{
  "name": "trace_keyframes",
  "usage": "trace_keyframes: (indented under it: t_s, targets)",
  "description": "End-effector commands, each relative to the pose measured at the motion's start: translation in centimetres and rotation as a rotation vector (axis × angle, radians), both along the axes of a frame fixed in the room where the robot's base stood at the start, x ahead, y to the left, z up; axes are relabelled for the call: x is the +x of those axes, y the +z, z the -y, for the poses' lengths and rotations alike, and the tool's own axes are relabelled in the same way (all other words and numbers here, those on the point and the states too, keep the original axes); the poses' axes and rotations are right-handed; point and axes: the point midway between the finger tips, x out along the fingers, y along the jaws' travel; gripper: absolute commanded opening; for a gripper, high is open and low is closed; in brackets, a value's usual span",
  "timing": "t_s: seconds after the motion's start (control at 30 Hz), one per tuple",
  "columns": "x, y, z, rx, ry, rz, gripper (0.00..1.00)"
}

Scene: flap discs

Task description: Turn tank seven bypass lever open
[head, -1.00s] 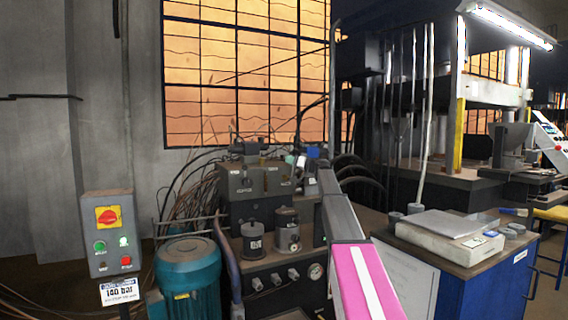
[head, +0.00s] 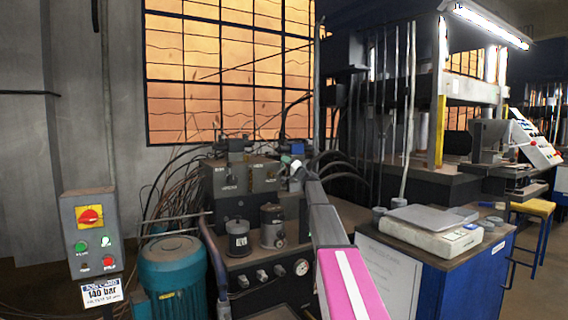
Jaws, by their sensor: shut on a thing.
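My arm, grey with a pink band and white stripe, reaches from the bottom of the head view up to the valve block (head: 240,178) on the hydraulic unit. My gripper (head: 296,166) is at the right end of that block, small and partly hidden behind my own arm. It is shut on the bypass lever, whose shape is hard to make out at this size. A small pale green part (head: 285,158) shows just left of my gripper, and a blue part (head: 297,149) just above it. I can read no tank number.
A teal motor (head: 172,272) and a control box (head: 90,235) with a "140 bar" sign stand at the left. Gauges and knobs line the unit's front. A blue cabinet (head: 478,270) stands close to the right of my arm. Hoses crowd behind the block.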

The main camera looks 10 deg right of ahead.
Motion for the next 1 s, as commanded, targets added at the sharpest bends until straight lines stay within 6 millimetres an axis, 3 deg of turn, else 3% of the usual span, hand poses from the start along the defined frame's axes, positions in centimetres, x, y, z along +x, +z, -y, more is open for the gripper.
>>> trace_keyframes:
  t_s: [0.5, 0.53, 0.6, 1.0]
  targets:
    - [-0.01, -0.18, 0.15, 0.014, -0.001, -0.005, 0.0]
    - [-0.01, -0.18, 0.15, 0.014, -0.001, -0.005, 0.43]
    - [0.0, -0.17, 0.14, 0.014, -0.001, -0.005, 0.58]
    - [-0.71, -0.53, 0.37, 0.014, 0.0, -0.005, 0.58]
